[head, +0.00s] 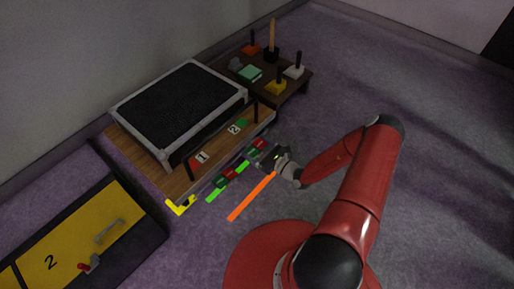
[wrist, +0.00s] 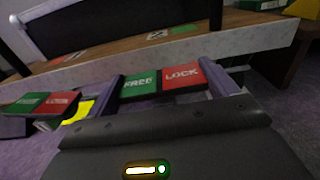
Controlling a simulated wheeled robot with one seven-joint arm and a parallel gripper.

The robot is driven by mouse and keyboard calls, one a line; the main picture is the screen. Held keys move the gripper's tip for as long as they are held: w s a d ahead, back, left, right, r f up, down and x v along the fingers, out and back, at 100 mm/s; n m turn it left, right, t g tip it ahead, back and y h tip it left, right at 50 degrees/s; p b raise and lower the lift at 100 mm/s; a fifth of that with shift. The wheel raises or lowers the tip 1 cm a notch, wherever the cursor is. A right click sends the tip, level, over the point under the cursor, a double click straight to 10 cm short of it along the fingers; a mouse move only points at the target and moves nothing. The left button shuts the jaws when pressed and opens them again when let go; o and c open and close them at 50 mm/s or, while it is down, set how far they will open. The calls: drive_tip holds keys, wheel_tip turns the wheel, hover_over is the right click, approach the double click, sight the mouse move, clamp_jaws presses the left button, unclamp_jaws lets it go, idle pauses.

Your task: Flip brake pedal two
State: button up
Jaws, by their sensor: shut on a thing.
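Brake pedal two (head: 254,149) is the right-hand pedal at the front of the wooden bench, below the "2" label. In the wrist view it shows as a plate (wrist: 162,84) with a green FREE half on the left and a red LOCK half on the right. My gripper (head: 264,154) is at this pedal. In the wrist view its fingers (wrist: 167,86) stand on both sides of the plate, shut on it. The other pedal (head: 227,174), also green and red, is to the left and shows in the wrist view (wrist: 42,104). The pedals' hinges are hidden.
The wooden bench (head: 150,165) carries a framed dark panel (head: 185,105) and labels 1 and 2. A small table (head: 305,80) with several parts stands behind right. An orange bar (head: 252,197) lies on the floor. A yellow-topped box (head: 60,240) is at lower left.

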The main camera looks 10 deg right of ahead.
drive_tip(key=shift+m, duration=1.3)
drive_tip(key=o, duration=0.8)
drive_tip(key=shift+d, duration=0.1)
drive_tip(key=p+v, duration=0.1)
drive_tip(key=v, duration=0.6)
drive_tip(key=shift+s+d, duration=0.2)
drive_tip(key=shift+s, duration=0.1)
